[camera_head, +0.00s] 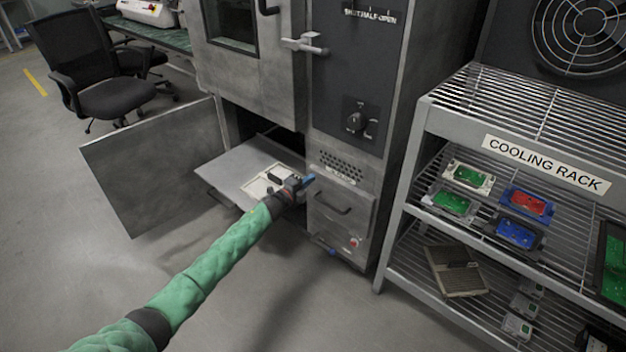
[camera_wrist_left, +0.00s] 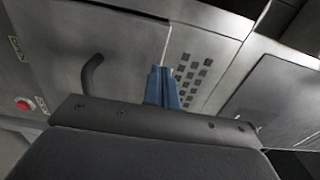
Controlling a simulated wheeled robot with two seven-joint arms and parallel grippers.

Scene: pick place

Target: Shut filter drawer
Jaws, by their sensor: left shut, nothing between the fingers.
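The drawer front with a dark curved handle is a grey panel (camera_head: 347,222) low on the oven cabinet, under a perforated grille (camera_head: 340,166). I cannot tell how far it stands out, if at all. In the left wrist view, the same panel (camera_wrist_left: 55,60) fills the left part, with its handle (camera_wrist_left: 92,75) and a red button at the far left. My left gripper (camera_head: 308,182) has its blue fingers shut and empty near the panel's upper left edge. In the left wrist view, the fingertips (camera_wrist_left: 163,72) overlap the edge between panel and grille; contact is unclear. My right gripper is not shown.
A lower door (camera_head: 150,165) hangs open at left. A pulled-out grey tray (camera_head: 228,172) with a pale frame lies beside and behind my gripper. The cooling rack (camera_head: 440,118) with several coloured parts stands close at right. The floor in front is clear.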

